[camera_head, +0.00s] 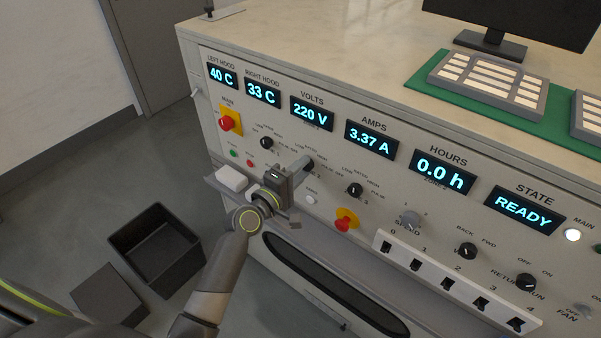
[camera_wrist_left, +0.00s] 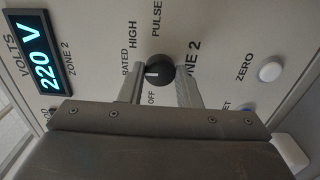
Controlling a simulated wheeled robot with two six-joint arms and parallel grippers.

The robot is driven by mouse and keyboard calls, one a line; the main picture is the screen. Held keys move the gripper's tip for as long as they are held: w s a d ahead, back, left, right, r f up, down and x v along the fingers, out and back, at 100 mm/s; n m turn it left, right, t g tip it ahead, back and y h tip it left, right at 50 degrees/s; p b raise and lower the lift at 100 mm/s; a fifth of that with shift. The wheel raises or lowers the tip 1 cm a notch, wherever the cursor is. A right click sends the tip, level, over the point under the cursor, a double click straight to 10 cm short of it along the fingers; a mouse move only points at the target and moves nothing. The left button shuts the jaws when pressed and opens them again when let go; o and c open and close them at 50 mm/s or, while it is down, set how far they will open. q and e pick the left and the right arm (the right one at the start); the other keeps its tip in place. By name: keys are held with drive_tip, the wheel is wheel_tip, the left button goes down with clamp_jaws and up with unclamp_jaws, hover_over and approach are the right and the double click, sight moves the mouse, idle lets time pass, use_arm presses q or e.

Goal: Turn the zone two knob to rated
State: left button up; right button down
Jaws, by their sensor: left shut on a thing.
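The zone two knob (camera_wrist_left: 159,72) is black and round with a short white mark. In the left wrist view the mark faces left, between the OFF label (camera_wrist_left: 152,98) and the RATED label (camera_wrist_left: 125,62); I cannot tell its exact setting. My left gripper (camera_wrist_left: 160,84) has one finger on each side of the knob and is shut on it. In the head view my left gripper (camera_head: 301,170) reaches the panel below the VOLTS display, and the knob (camera_head: 309,163) is mostly hidden behind it. My right gripper is not in view.
The VOLTS display (camera_head: 311,113) reads 220 V, and the STATE display (camera_head: 523,206) reads READY. Another black knob (camera_head: 354,189) and a red emergency button (camera_head: 346,221) are to the right. A white ZERO button (camera_wrist_left: 270,72) is close by. A black bin (camera_head: 154,249) stands on the floor.

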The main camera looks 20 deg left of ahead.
use_arm(q)
drive_tip(key=shift+f+m, duration=0.1)
drive_tip(key=shift+m, duration=0.2)
drive_tip(key=o, duration=1)
drive_tip(key=shift+b+v, duration=1.4)
drive_tip(key=shift+v, duration=7.35)
